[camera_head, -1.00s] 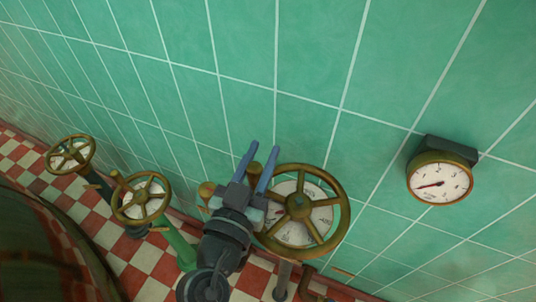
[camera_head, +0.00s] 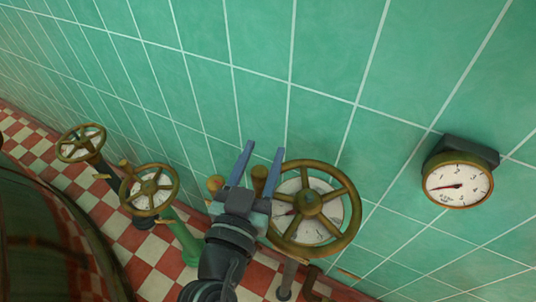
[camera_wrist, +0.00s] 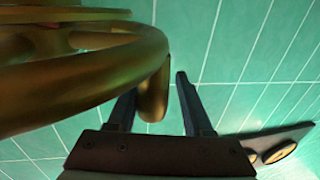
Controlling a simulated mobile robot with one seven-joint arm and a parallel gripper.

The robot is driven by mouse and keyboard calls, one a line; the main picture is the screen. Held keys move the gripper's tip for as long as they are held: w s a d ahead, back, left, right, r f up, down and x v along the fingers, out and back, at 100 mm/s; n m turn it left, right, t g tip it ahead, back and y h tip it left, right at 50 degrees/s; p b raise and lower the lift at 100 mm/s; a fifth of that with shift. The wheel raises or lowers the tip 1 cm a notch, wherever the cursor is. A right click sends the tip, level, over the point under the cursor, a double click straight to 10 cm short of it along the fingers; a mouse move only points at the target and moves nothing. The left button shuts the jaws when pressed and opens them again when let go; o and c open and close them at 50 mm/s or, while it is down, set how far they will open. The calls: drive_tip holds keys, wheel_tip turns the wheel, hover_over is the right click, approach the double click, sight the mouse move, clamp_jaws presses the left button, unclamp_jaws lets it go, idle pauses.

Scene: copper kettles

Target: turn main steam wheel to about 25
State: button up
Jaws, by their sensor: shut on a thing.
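The large brass wheel (camera_head: 343,238) stands in front of a white dial (camera_head: 330,235) with dark marks, partly hidden by the rim and spokes. Its brass knob (camera_head: 259,179) is at the upper left of the rim. My gripper (camera_head: 262,160) is shut on this knob, one blue finger on each side. In the wrist view the knob (camera_wrist: 152,100) sits between the dark fingers (camera_wrist: 156,95), with the curved rim (camera_wrist: 60,85) beside it. I cannot read the value on the wheel's dial.
A round wall gauge (camera_head: 458,185) is at the right, its needle pointing left. Two smaller brass wheels (camera_head: 150,190) (camera_head: 80,143) stand at the left on pipes. A dark rounded body (camera_head: 40,240) fills the lower left. The green tiled wall (camera_head: 330,60) is close behind.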

drive_tip(key=o, duration=0.3)
drive_tip(key=shift+a, duration=0.65)
drive_tip(key=shift+d, duration=0.15)
drive_tip(key=shift+b+v, duration=1.8)
drive_tip(key=shift+v, duration=4.65)
drive_tip(key=shift+d, duration=0.15)
